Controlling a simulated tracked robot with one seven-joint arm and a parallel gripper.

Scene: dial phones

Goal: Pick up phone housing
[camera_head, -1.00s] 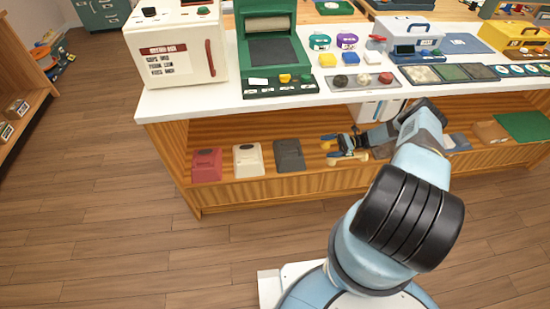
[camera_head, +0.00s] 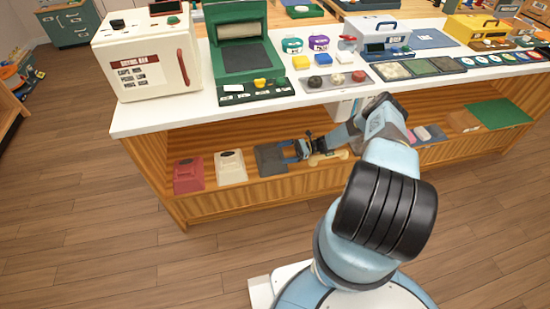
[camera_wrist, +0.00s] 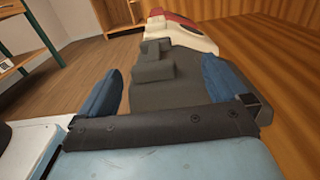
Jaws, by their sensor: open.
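Three phone housings lie in a row on the lower shelf: a red one (camera_head: 188,174), a cream one (camera_head: 230,167) and a dark grey one (camera_head: 269,160). My gripper (camera_head: 287,150) is at the right side of the grey housing, low over the shelf. In the wrist view my gripper (camera_wrist: 160,78) is open, with one blue finger on each side of the grey housing (camera_wrist: 165,95). Whether the fingers touch it I cannot tell. The cream housing (camera_wrist: 185,35) and the red housing (camera_wrist: 178,17) lie beyond it. My gripper's body hides the grey housing's near end.
The white countertop (camera_head: 150,119) overhangs the wooden shelf (camera_head: 250,187). A cream handset (camera_head: 329,158) lies right of the grey housing. A white cabinet (camera_head: 147,58) and a green press (camera_head: 243,60) stand on the counter. The floor in front is clear.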

